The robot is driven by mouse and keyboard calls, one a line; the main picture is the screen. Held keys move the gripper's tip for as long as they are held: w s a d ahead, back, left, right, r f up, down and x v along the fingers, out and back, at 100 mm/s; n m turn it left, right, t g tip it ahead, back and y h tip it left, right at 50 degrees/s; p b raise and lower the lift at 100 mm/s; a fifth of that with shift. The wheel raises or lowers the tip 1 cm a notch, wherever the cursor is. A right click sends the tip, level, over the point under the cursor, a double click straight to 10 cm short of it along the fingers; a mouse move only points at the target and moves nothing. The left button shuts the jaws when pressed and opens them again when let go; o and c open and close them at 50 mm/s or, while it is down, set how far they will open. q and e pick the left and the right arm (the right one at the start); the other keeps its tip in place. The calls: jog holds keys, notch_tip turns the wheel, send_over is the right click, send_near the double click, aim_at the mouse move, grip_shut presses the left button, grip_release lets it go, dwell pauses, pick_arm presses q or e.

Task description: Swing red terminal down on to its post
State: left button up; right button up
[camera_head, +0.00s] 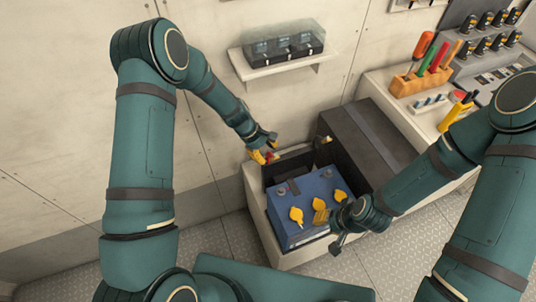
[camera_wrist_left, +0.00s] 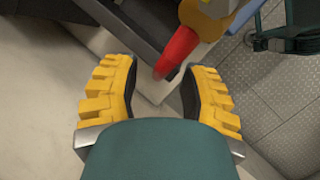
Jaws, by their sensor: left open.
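The red terminal (camera_wrist_left: 178,50) is a red sleeve with a yellow and grey end at the top of the left wrist view. It sits just ahead of and between the yellow fingers of my left gripper (camera_wrist_left: 162,75), which is open. In the head view my left gripper (camera_head: 262,156) is at the back left corner of the blue battery (camera_head: 305,190), and a bit of red shows beside it. A round post (camera_head: 281,191) stands on the battery top near that corner. My right gripper (camera_head: 322,214) is over the battery's front right part; its jaw opening is unclear.
The battery sits in an open pale box (camera_head: 262,222) with a dark lid (camera_head: 365,140) to the right. A wall shelf (camera_head: 280,62) is above. A tool rack (camera_head: 420,80) stands on the bench at right.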

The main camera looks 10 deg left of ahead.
pick_arm(q)
jog(key=shift+d+f, duration=0.35)
jog(key=shift+f, duration=0.25)
jog(key=shift+c, duration=0.3)
grip_shut()
pick_arm(e)
jog(key=shift+s+f, duration=0.15)
jog(key=shift+s, duration=0.05)
